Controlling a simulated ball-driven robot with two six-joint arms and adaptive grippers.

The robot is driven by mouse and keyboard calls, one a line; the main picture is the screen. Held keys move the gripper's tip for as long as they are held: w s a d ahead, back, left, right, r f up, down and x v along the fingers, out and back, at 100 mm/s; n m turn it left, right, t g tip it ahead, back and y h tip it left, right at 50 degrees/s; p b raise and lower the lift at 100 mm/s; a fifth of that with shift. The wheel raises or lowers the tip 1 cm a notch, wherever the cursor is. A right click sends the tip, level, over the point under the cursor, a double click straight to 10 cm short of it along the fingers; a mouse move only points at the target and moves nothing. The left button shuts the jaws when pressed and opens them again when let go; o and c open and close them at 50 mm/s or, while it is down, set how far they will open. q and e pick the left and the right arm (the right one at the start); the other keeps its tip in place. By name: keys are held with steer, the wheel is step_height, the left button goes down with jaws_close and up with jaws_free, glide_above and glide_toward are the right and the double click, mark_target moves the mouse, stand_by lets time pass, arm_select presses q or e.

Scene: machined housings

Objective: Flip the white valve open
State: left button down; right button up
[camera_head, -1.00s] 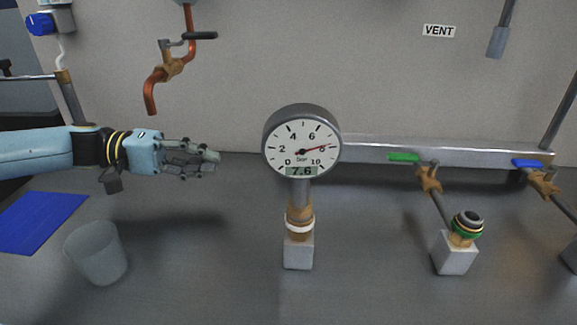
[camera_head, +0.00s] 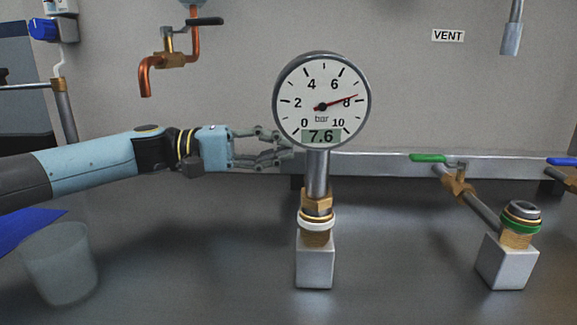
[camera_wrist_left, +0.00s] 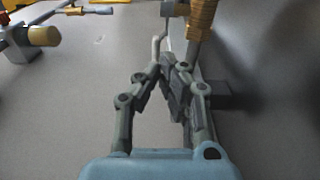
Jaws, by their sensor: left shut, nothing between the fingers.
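No white valve handle shows clearly in the head view; the area behind the pressure gauge (camera_head: 322,101) is hidden. A white ring (camera_head: 316,224) circles the fitting under the gauge, which reads 7.6 bar. In the left wrist view, a brass fitting (camera_wrist_left: 201,18) with a thin pale bent piece (camera_wrist_left: 158,42) beside it lies just beyond the fingertips; I cannot tell if this is the white valve. My left gripper (camera_head: 283,147) is shut and empty, with its tips at the left edge of the gauge in the head view. My right gripper is out of view.
A green-handled valve (camera_head: 427,158) and a blue-handled one (camera_head: 562,161) stand to the right by the metal rail (camera_head: 385,165). A copper tap (camera_head: 165,62) hangs at upper left. A translucent cup (camera_head: 60,264) stands at lower left. The bench front between cup and gauge is clear.

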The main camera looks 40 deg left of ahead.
arm_select(q)
steer(key=shift+w+d, duration=0.45)
steer(key=shift+d, duration=0.15)
steer(key=shift+w+d+m+g+h+b, duration=0.4)
steer(key=shift+w+g+b, duration=0.1)
steer(key=shift+b, duration=0.3)
steer(key=shift+r+p, duration=0.15)
steer(key=shift+p, duration=0.35)
steer(key=shift+d, duration=0.1)
steer(key=shift+s+a+f, duration=0.1)
steer(key=shift+a+f, duration=0.1)
steer(key=shift+a, duration=0.05)
steer(key=v, duration=0.7)
steer(key=shift+r, duration=0.1)
